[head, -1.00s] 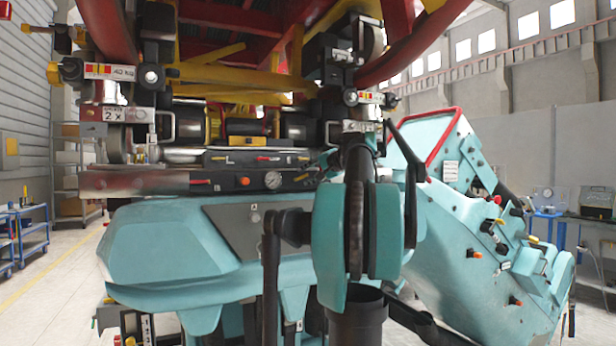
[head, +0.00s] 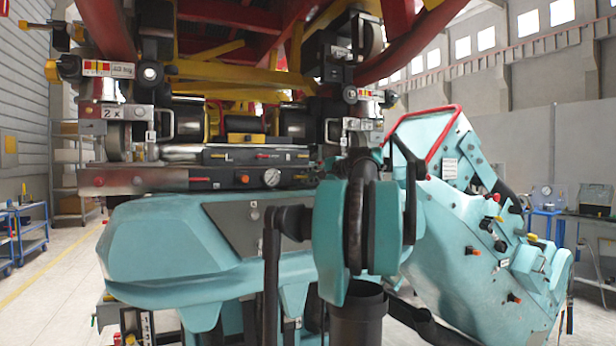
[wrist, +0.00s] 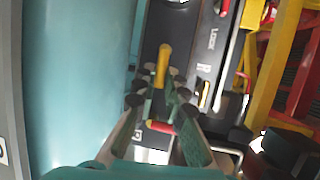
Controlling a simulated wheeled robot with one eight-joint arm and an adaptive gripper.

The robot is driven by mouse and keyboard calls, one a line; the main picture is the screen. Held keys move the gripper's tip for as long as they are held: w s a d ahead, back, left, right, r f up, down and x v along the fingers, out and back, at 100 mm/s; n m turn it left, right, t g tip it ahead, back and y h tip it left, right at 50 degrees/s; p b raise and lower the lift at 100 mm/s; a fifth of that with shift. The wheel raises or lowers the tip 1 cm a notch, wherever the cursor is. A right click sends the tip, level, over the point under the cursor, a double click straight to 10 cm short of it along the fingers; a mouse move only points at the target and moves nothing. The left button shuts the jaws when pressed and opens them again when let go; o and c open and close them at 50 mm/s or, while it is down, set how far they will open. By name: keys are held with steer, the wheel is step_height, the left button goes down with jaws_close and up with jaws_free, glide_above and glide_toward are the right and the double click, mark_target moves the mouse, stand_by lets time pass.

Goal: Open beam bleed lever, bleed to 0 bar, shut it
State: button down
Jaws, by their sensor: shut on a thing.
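In the wrist view a yellow-handled lever (wrist: 163,66) stands on a dark panel, its lower end between the fingertips of my gripper (wrist: 160,88). The fingers are closed in on it. No label naming this lever is readable. A red lever (wrist: 159,126) shows lower, between the fingers and nearer my palm. In the head view a round pressure gauge (head: 271,177) sits on the lower dark bar; its reading is too small to tell. My gripper is hidden behind my own arm in that view.
A wide teal surface (wrist: 80,80) fills the left. In the head view red and yellow train framework (head: 235,75) hangs above the bars.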

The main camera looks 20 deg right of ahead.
steer(key=c, duration=1.6)
jaws_free()
steer(key=v, duration=1.2)
